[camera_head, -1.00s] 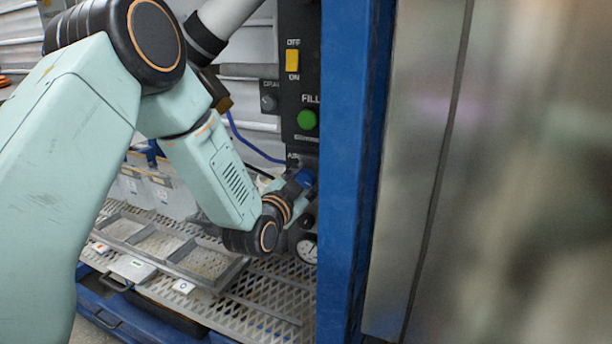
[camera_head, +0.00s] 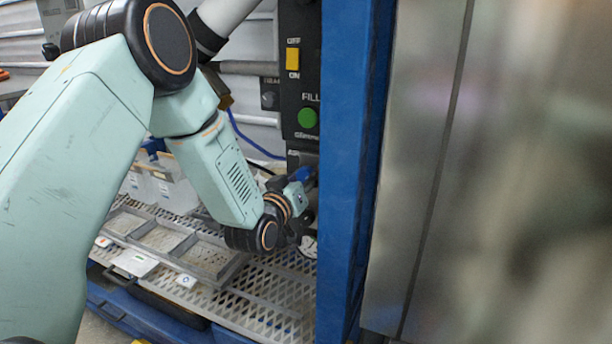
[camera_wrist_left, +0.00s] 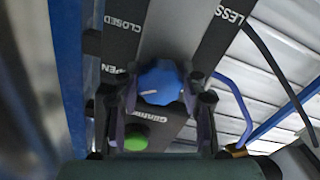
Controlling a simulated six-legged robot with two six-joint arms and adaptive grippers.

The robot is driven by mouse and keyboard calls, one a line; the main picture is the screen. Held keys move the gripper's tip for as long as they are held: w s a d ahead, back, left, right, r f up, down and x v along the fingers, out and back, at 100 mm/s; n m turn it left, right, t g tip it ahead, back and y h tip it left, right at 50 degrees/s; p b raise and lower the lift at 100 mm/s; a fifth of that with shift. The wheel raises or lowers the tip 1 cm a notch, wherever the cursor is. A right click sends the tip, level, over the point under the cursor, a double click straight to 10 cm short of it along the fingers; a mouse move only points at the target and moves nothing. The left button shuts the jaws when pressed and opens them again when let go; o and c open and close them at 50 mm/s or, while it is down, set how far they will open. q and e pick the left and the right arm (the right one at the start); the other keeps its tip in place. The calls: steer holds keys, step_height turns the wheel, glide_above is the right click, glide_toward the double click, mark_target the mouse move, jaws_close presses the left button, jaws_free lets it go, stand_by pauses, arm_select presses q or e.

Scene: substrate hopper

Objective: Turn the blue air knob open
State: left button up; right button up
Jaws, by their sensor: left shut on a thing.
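The blue air knob (camera_wrist_left: 160,82) sits in the middle of the left wrist view, on a dark panel with the words CLOSED and OPEN beside it. My left gripper (camera_wrist_left: 160,98) has one finger on each side of the knob and is shut on it. In the head view the knob (camera_head: 306,174) is a small blue patch below the green FILL button, partly covered by my left gripper (camera_head: 301,184). The exact angle of the knob is hard to read. My right gripper is not in view.
A blue post (camera_head: 345,180) stands just right of the panel, with a large metal wall (camera_head: 500,170) beyond it. The panel carries a yellow switch (camera_head: 292,59) and a green button (camera_head: 307,118). A perforated shelf (camera_head: 265,295) with a divided tray lies below my arm.

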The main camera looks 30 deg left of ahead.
arm_select(q)
steer(key=shift+n, duration=1.3)
steer(key=o, duration=1.2)
steer(key=shift+c, duration=0.2)
steer(key=s, duration=1.2)
steer(key=shift+d, duration=0.35)
